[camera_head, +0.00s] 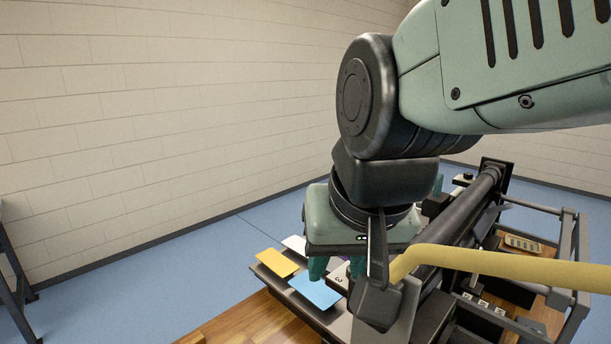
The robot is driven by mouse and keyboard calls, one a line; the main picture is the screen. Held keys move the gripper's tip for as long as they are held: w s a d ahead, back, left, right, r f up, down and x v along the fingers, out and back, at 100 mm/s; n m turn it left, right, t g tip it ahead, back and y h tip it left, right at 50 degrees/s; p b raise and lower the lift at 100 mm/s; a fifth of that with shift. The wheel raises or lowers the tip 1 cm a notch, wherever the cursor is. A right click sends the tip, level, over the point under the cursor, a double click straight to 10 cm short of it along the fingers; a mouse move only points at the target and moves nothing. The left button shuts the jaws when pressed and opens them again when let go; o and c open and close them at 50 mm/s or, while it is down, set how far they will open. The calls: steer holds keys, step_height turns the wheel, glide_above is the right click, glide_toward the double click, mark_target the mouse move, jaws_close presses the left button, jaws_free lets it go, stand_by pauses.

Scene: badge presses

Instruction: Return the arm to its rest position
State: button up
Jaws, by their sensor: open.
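My gripper (336,272) hangs at the centre of the head view, pointing down over the front part of the badge press bench. Its two teal fingers stand apart, with no object seen held between them. Part of the fingers and what lies directly under them is hidden by my wrist and a dark upright part in front. My arm reaches in from the upper right and covers much of that side.
A yellow card (277,262), a blue card (314,290) and a partly hidden white card (294,243) lie near my gripper. A yellow bar (500,265) crosses close on the right. Dark machinery with a black roller (470,207) stands behind it.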

steer(key=s+d+r+h, duration=0.1)
steer(key=s+d, duration=0.5)
steer(key=d, duration=0.1)
steer(key=shift+d+m+t, duration=0.15)
steer(key=shift+m+t, duration=0.25)
steer(key=shift+w+r, duration=0.1)
steer(key=shift+w, duration=0.05)
